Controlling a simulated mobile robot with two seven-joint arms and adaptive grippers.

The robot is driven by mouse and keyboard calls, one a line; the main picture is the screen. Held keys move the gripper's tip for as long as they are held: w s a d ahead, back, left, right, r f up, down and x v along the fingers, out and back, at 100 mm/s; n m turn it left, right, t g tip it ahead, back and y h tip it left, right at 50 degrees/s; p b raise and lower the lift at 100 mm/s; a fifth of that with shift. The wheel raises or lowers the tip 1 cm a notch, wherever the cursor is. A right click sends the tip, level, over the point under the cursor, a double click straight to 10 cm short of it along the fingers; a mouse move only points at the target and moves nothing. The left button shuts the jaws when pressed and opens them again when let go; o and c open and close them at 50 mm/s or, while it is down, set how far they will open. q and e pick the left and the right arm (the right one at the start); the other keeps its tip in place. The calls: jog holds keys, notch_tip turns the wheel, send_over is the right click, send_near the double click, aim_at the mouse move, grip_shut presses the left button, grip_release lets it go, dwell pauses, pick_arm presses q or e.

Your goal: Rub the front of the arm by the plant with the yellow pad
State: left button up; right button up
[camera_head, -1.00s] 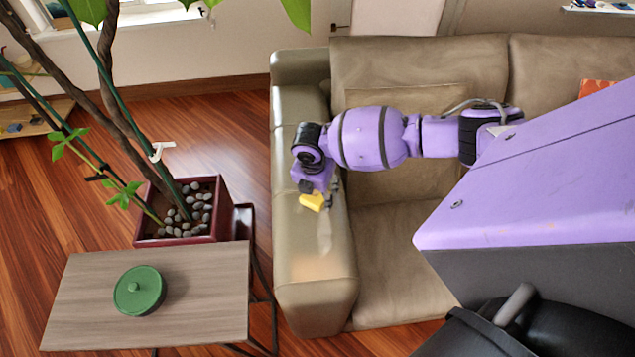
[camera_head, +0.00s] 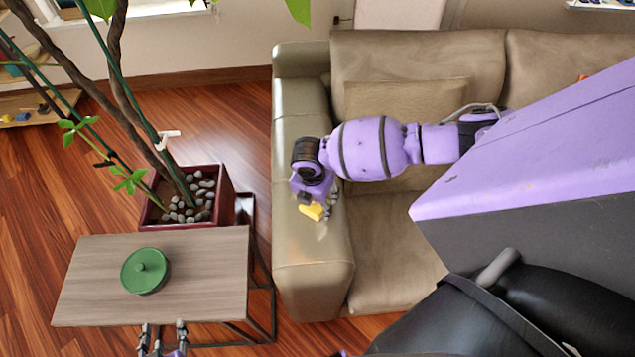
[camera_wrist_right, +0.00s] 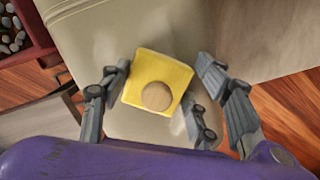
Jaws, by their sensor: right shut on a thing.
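The plant (camera_head: 125,95) stands in a dark red pot at the left of the head view. The sofa's arm by it (camera_head: 312,262) is olive-beige. My right gripper (camera_head: 318,203) is over the arm's front half, shut on the yellow pad (camera_head: 312,212). In the right wrist view the pad (camera_wrist_right: 150,70) is square with a round wooden knob between the fingers, and the arm's surface (camera_wrist_right: 205,30) lies beyond it. I cannot tell whether the pad touches the arm. A small pale mark shows beside the pad. My left gripper (camera_head: 163,328) is open and empty at the bottom edge.
A small wooden side table (camera_head: 95,285) with a green lidded pot (camera_head: 146,271) stands between the plant and my left gripper. The sofa seat (camera_head: 395,255) is clear, under my right arm. A low shelf (camera_head: 30,108) is at the far left.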

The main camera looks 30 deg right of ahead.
aim_at(321, 243)
jog(key=shift+s+a, duration=0.85)
jog(key=shift+s, duration=0.9)
jog(key=shift+s+a, duration=0.85)
jog(key=shift+s, duration=0.95)
jog(key=shift+s+a, duration=0.85)
jog(key=shift+s, duration=0.9)
jog(key=shift+r, duration=0.1)
jog(key=shift+w+r, duration=0.1)
jog(key=shift+r, duration=2.9)
jog(key=shift+r, duration=0.1)
jog(key=shift+r, duration=1.35)
